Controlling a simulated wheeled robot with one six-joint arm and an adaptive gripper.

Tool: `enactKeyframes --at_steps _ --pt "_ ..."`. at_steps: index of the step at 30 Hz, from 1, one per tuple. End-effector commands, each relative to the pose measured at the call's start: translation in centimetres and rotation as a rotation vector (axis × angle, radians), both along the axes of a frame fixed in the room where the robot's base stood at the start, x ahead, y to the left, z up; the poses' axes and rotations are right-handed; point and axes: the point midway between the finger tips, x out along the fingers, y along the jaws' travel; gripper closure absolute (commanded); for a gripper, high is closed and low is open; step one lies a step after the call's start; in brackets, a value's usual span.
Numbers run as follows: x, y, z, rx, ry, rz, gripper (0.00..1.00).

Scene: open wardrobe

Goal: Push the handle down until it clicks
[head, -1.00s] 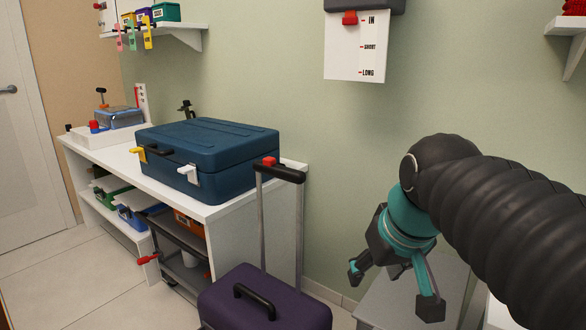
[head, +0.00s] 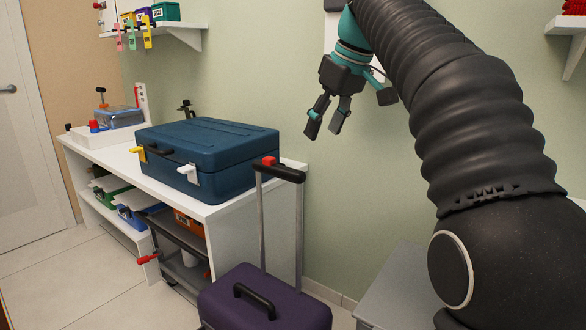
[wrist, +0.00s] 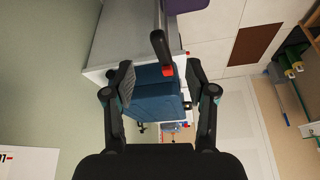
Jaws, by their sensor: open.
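A purple suitcase (head: 265,302) stands on the floor with its telescopic handle raised. The black handle bar (head: 284,173) sits on two grey rods and has a red button (head: 269,161) on it. In the wrist view the handle bar (wrist: 159,50) and the red button (wrist: 168,70) lie between and beyond my fingers. My gripper (head: 326,128) is open and empty, above and a little right of the handle in the head view, apart from it. My gripper's fingers (wrist: 160,83) are spread wide in the wrist view.
A blue case (head: 208,155) lies on the white bench (head: 235,205) just left of the handle. A grey low box (head: 400,285) stands right of the suitcase. The wall behind is clear near the handle.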

Motion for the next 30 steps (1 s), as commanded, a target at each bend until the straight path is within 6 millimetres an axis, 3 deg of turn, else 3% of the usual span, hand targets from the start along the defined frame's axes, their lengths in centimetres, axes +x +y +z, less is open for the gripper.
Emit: enactKeyframes --at_steps 6,17,23,30 --pt "2.6 1.2 1.0 -0.007 -0.003 0.127 0.44" --pt "3.7 1.8 1.1 -0.013 -0.004 0.209 0.44" --pt "3.9 2.3 -0.1 -0.012 -0.004 0.209 0.44" --pt "4.6 3.1 -2.9 -0.014 -0.002 0.209 0.44"
